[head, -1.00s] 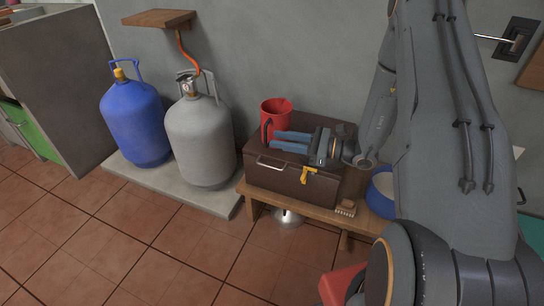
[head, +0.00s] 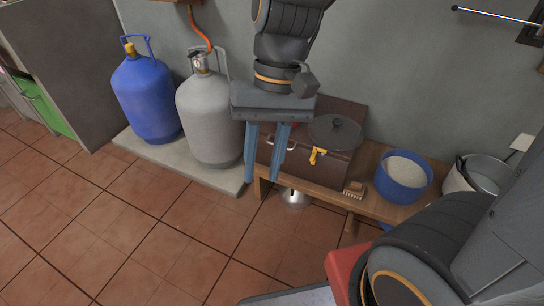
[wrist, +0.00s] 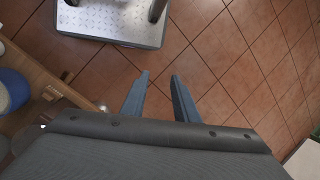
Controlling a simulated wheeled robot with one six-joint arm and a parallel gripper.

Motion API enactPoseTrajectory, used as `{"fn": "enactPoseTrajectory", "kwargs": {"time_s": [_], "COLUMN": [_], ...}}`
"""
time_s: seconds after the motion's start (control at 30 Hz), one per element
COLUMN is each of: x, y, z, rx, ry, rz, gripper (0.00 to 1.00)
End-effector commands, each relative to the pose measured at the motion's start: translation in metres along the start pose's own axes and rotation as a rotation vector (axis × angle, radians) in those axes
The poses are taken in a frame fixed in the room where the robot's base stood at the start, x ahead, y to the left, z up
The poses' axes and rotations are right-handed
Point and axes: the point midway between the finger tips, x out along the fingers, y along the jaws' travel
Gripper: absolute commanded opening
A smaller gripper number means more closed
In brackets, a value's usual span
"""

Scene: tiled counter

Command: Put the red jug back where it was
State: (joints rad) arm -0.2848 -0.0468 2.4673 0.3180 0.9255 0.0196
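The brown toolbox (head: 318,173) with a yellow latch stands on the wooden bench (head: 375,205).
A black lid (head: 335,132) lies on the toolbox. A brush (head: 354,190), a blue tub (head: 403,180) and a metal pot (head: 486,175) are to the right. Grey (head: 210,120) and blue (head: 147,98) gas bottles stand left on a slab (wrist: 117,30).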

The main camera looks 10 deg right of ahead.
Motion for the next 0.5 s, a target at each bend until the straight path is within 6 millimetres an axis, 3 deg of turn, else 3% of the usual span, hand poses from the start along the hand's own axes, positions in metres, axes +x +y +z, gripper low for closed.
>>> {"fn": "enactPoseTrajectory", "kwargs": {"time_s": [0.2, 0.5], "x": [-0.016, -0.021], "y": [0.007, 0.011], "z": [0.013, 0.013], "rx": [-0.260, -0.326], "ry": [0.165, 0.207], "rz": [0.150, 0.188], "gripper": [0.28, 0.28]}}
